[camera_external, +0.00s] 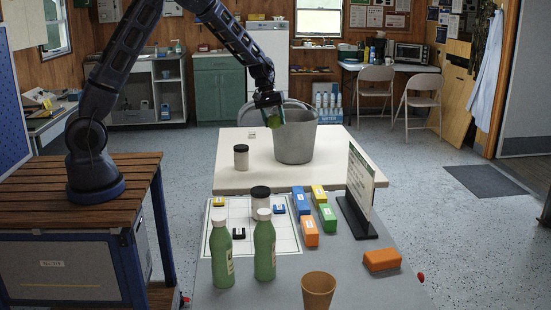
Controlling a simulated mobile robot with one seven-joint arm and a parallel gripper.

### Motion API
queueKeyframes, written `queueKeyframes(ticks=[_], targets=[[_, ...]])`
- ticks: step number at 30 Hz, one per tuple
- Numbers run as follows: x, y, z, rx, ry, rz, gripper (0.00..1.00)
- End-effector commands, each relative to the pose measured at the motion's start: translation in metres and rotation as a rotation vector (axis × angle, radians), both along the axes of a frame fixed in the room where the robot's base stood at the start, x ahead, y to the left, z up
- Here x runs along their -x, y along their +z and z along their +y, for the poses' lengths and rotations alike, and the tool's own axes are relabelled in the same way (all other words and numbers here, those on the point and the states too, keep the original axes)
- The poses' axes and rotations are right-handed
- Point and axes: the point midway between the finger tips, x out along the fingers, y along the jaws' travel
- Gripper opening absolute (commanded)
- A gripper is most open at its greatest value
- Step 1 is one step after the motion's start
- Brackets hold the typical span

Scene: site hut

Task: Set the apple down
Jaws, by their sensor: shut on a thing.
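The apple (273,121) is small and green in the external view. My gripper (268,108) is shut on it and holds it in the air, just left of the upper rim of a grey metal bucket (294,145). From this angle I cannot tell whether the apple touches the rim or is in front of it. The bucket stands upright on a pale board (227,168) at the far end of the table; its inside is hidden.
Nearer are two green bottles (264,250), a dark-lidded jar (261,200), colored blocks (310,232), a sign on a stand (360,190) and a brown cup (318,291). The pale board is bare right of the bucket.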

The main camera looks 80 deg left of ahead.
Motion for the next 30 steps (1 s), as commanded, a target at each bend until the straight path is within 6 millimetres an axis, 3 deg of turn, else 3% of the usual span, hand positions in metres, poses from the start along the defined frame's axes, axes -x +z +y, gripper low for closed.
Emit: queueKeyframes(ticks=[11, 21, 27, 30], targets=[[0.039, -0.004, 0.132, 0.005, 0.481, 0.022, 0.26], [0.100, -0.002, 0.251, 0.001, 0.941, 0.020, 0.26], [0.136, 0.001, 0.305, -0.003, 1.166, 0.007, 0.26], [0.148, 0.002, 0.320, -0.005, 1.235, 0.001, 0.26]])
